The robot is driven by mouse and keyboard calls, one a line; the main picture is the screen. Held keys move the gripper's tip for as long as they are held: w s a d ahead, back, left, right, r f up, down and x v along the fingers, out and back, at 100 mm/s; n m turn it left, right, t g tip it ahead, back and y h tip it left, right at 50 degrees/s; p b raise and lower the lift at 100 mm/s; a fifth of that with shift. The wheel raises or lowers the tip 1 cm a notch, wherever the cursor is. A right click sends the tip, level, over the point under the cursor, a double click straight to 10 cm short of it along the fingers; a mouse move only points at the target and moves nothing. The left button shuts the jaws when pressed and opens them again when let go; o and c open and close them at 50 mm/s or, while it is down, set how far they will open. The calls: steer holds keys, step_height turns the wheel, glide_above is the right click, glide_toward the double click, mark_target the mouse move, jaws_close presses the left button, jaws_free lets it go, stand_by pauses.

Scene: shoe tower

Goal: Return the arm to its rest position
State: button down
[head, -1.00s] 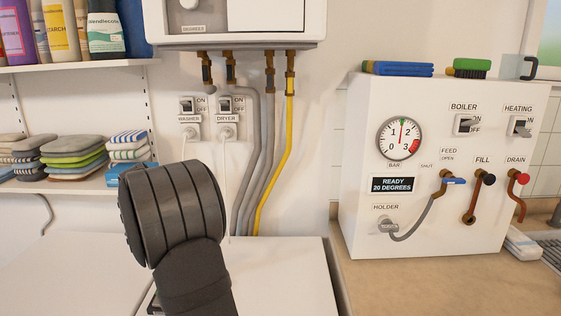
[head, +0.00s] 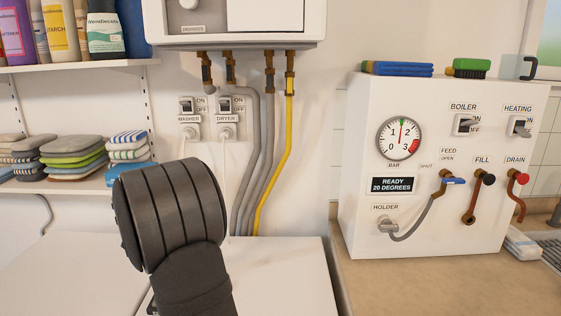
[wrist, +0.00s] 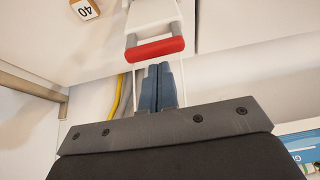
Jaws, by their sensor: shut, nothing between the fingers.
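My gripper (wrist: 159,70) shows in the wrist view, its two blue-grey fingers pressed together with nothing between them. Just beyond the fingertips in that picture is a red bar (wrist: 155,50) on a white frame; I cannot tell how far apart they are. In the head view only a thick black link of my arm shows, left of centre, standing in front of the wall and the white worktop. My gripper is hidden in that view.
The white boiler panel (head: 430,220) with its gauge, valves and hose stands on the right. Pipes, including a yellow one (head: 275,190), run down the wall. Shelves with folded cloths (head: 72,158) and bottles are at left. A small block marked 40 (wrist: 84,9) shows in the wrist view.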

steer(key=w+r+v, duration=0.1)
steer(key=w+v, duration=0.1)
steer(key=v, duration=0.7)
steer(key=f, duration=0.6)
steer(key=w+f, duration=0.1)
steer(key=f, duration=0.2)
steer(key=w, duration=0.5)
steer(key=s+r+n, duration=0.2)
steer(key=r+n, duration=0.2)
steer(key=n, duration=0.6)
steer(key=s+r+n+g, duration=0.1)
steer(key=r+n, duration=0.4)
steer(key=n, duration=0.5)
steer(key=shift+s+a+r+n, duration=0.3)
steer(key=shift+s+n, duration=0.1)
steer(key=shift+s, duration=0.3)
